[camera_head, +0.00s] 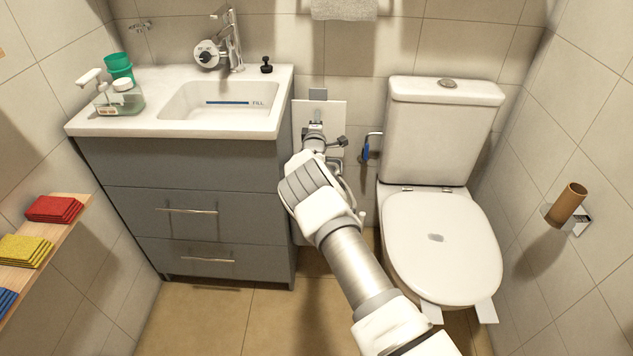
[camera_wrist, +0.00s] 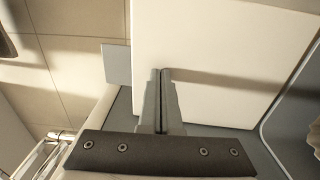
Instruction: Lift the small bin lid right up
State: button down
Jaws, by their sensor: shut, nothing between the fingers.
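In the head view my gripper (camera_head: 315,127) is in front of the lid. My arm hides most of the bin body.
The grey vanity (camera_head: 185,160) is close on the left. The toilet (camera_head: 440,240) with its lid down is close on the right. A blue-handled item (camera_head: 366,150) hangs by the cistern. A grey rim (camera_wrist: 285,125) and pale crumpled material (camera_wrist: 313,140) show in the wrist view.

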jog(key=s+p, duration=1)
jog(key=p, duration=0.2)
jog(key=shift+a, duration=0.2)
jog(key=shift+r, duration=0.1)
